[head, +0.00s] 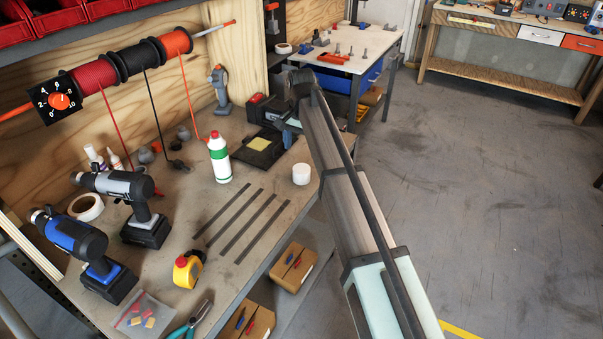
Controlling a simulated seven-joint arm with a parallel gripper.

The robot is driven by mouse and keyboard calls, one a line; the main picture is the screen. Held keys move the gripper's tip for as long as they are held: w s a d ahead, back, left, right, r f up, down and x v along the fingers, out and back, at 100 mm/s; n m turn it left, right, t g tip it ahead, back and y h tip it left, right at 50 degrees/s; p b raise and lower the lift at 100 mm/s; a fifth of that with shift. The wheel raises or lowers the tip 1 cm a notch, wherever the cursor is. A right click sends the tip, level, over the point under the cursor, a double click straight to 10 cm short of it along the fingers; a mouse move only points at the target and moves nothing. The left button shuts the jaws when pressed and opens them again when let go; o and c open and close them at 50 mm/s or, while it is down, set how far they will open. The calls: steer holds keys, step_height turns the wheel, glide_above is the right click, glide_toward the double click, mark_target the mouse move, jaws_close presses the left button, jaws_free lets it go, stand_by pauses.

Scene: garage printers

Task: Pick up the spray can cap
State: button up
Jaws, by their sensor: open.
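A short white cylinder, which looks like the spray can cap (301,174), stands on the workbench near its right edge. My arm reaches in from the lower right and ends above the back of the bench. My gripper (288,134) is partly hidden behind the arm and hard to make out. It is open, behind and slightly left of the cap in the picture, and apart from it. Nothing shows between its fingers.
A white bottle with a red cap (219,158) stands left of the cap. Dark flat strips (236,222) lie in front. A black tray with a yellow note (259,144) is behind.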

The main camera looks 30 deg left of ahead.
mark_target(302, 168)
step_height(302, 168, down, 11)
steer(key=shift+r, duration=0.15)
stand_by(0.4)
steer(key=c, duration=1.1)
